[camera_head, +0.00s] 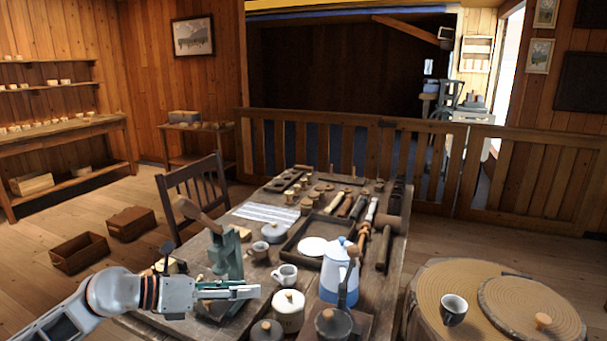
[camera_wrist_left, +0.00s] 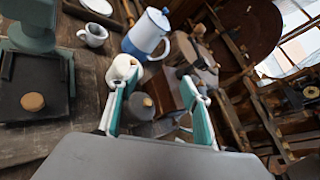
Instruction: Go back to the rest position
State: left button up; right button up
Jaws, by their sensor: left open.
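My left gripper (camera_head: 257,292) reaches in from the left over the near part of the wooden table (camera_head: 265,213). It is open. In the left wrist view its two teal-lined fingers (camera_wrist_left: 158,100) stand apart, with nothing held between them. A dark grey lidded pot shows beyond the gap in that view. In the head view a white mug (camera_head: 286,276) and a cream lidded pot (camera_head: 289,312) stand just right of the fingertips. My right gripper is not in view.
A blue and white coffee pot (camera_head: 333,279) stands right of the gripper, by a dark pot (camera_head: 333,325). A green metal device (camera_head: 229,255) stands behind the gripper. A chair (camera_head: 192,188) is at the table's left; a round wooden table (camera_head: 450,285) is at the right.

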pick_arm(q)
notch_tip(320, 180, up, 8)
jog(key=s+d+n+t+h, duration=0.2)
jog(key=s+n+t, duration=0.1)
jog(key=n+t, duration=0.65)
jog(key=s+a+f+n+t+y, duration=0.1)
jog(key=s+a+f+n+y, duration=0.1)
jog(key=a+f+n+y, duration=0.5)
jog(key=s+a+f+n+t+y, duration=0.1)
jog(key=s+a+f+n+y, duration=0.15)
jog(key=a+n+y, duration=0.8)
jog(key=s+a+f+n+g+y, duration=0.1)
jog(key=s+a+f+n+g, duration=0.2)
jog(key=s+f, duration=0.35)
jog(key=s+a+f+n+g, duration=0.2)
jog(key=s+f+g, duration=0.35)
jog(key=s, duration=0.25)
jog(key=s+a+f+n+g+y, duration=0.1)
jog(key=s+a+f+n+g, duration=0.15)
jog(key=s+f, duration=0.5)
jog(key=w+d+f+n+t+h, duration=0.2)
jog(key=d+f+h, duration=0.5)
jog(key=d+f, duration=0.5)
jog(key=d+n+t, duration=0.1)
jog(key=d, duration=0.3)
jog(key=shift+d+f+n, duration=0.3)
jog(key=shift+f+n, duration=0.05)
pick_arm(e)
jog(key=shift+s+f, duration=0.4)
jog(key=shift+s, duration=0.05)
